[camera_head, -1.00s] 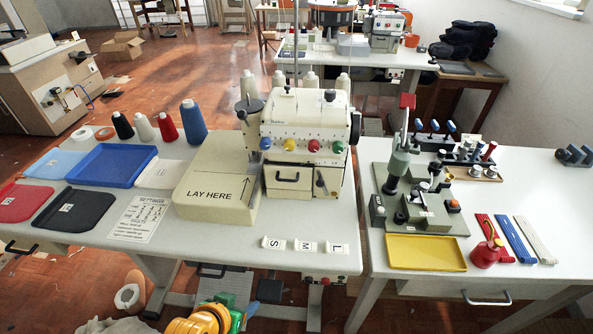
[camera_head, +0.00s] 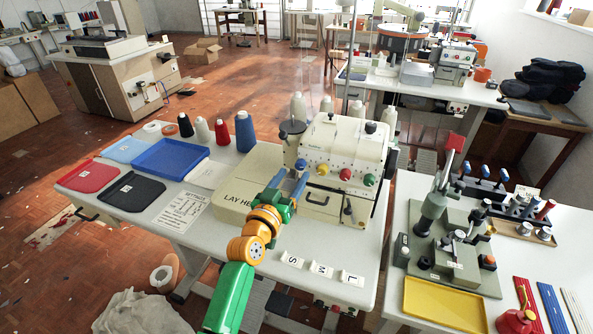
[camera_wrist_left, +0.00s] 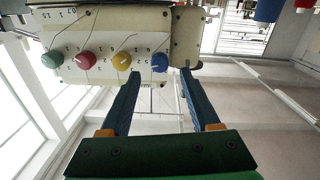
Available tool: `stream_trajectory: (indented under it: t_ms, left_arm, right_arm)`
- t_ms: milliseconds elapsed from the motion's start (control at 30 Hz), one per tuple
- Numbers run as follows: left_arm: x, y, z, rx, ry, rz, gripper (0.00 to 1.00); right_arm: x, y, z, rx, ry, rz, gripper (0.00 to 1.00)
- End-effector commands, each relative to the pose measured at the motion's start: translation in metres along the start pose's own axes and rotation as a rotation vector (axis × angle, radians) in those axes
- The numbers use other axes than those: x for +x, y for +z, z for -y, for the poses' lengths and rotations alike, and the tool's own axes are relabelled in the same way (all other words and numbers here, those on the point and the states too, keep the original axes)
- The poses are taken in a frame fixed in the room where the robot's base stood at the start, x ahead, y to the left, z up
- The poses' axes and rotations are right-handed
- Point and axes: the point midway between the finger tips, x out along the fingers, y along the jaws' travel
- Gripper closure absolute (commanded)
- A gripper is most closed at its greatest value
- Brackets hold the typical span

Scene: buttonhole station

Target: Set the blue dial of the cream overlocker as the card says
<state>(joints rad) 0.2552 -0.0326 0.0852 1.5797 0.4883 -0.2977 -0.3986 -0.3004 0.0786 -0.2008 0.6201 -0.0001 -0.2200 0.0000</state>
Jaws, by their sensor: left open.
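The cream overlocker (camera_head: 348,143) stands on the white table, with a row of coloured dials on its front. The blue dial (camera_wrist_left: 160,62) shows clearly in the left wrist view, at the end of the row beside the yellow dial (camera_wrist_left: 122,60). My left gripper (camera_head: 290,168) is open in front of the dial end of the overlocker. In the left wrist view its blue fingertips (camera_wrist_left: 161,74) lie either side of the blue dial, with nothing held; contact cannot be told. The settings card (camera_head: 182,211) lies on the table, its small text unreadable. My right gripper is out of view.
S, M and L tags (camera_head: 321,270) line the front edge. Spools (camera_head: 245,132) and a blue tray (camera_head: 171,159) are at left. A green press (camera_head: 440,225) and yellow tray (camera_head: 445,304) occupy the right table.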

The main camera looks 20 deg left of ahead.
Motion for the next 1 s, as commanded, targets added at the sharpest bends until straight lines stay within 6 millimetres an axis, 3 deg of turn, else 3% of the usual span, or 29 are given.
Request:
stream_trajectory:
  t_ms: [200, 533, 767, 1000]
  left_arm:
    - [0.028, 0.001, 0.000, 0.001, 0.002, 0.002, 0.37]
    - [0.032, 0.001, 0.000, 0.002, 0.001, 0.003, 0.37]
    - [0.032, 0.001, 0.000, 0.002, 0.001, 0.004, 0.99]
    - [0.032, 0.001, 0.000, -0.006, 0.001, 0.004, 1.00]
  right_arm:
    - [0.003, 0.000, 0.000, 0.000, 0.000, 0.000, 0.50]
    - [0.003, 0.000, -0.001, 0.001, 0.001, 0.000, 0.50]
    - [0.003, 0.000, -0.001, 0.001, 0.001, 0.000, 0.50]
    - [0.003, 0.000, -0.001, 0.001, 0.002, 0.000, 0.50]
